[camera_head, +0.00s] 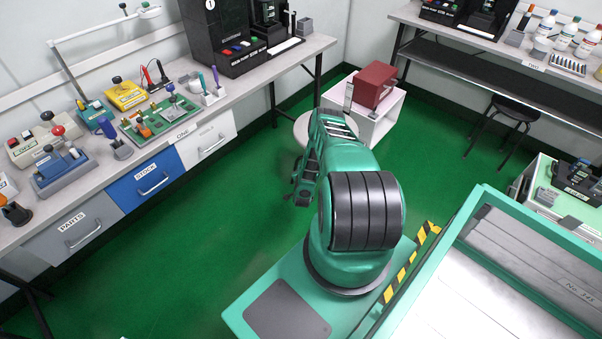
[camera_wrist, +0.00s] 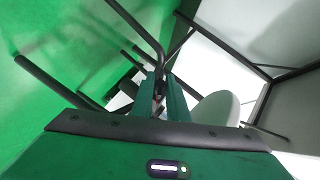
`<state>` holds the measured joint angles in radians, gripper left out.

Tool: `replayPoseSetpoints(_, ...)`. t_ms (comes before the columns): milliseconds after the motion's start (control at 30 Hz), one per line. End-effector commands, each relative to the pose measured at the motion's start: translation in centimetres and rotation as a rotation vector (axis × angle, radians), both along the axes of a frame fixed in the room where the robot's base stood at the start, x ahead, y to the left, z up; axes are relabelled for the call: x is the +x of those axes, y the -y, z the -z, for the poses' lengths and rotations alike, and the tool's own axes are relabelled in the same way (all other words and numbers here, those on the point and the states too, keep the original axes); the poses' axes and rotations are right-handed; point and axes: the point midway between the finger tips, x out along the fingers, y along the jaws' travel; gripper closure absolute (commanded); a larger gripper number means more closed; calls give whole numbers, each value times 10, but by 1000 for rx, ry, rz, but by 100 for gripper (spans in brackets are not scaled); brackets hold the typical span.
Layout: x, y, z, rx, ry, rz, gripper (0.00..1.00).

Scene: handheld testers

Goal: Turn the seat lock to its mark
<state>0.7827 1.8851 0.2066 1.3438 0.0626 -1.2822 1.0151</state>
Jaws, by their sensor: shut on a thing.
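My gripper (camera_wrist: 166,97) shows in the wrist view as two narrow green fingers close together, at a dark bent bar (camera_wrist: 153,47). It appears shut on this bar. I cannot tell whether the bar is the seat lock, and no mark can be made out. A pale round seat (camera_wrist: 218,108) shows just right of the fingers, partly hidden by them and the gripper body. In the head view a pale round seat (camera_head: 302,127) stands partly behind my arm; the lock and my fingertips cannot be made out there.
Dark tubes (camera_wrist: 55,82) cross the wrist view around the fingers. A white stand (camera_head: 377,128) with a red box (camera_head: 375,84) is close behind my arm. A dark stool (camera_head: 513,112) is at the right bench. Green floor (camera_head: 200,255) is clear at left.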

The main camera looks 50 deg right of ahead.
Motion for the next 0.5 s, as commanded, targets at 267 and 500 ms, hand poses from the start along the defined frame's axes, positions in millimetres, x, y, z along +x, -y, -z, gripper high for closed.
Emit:
replayPoseSetpoints(267,0,-1,-1,-14,-259,2,100)
replayPoseSetpoints(500,3,-3,-1,-33,-486,-1,100)
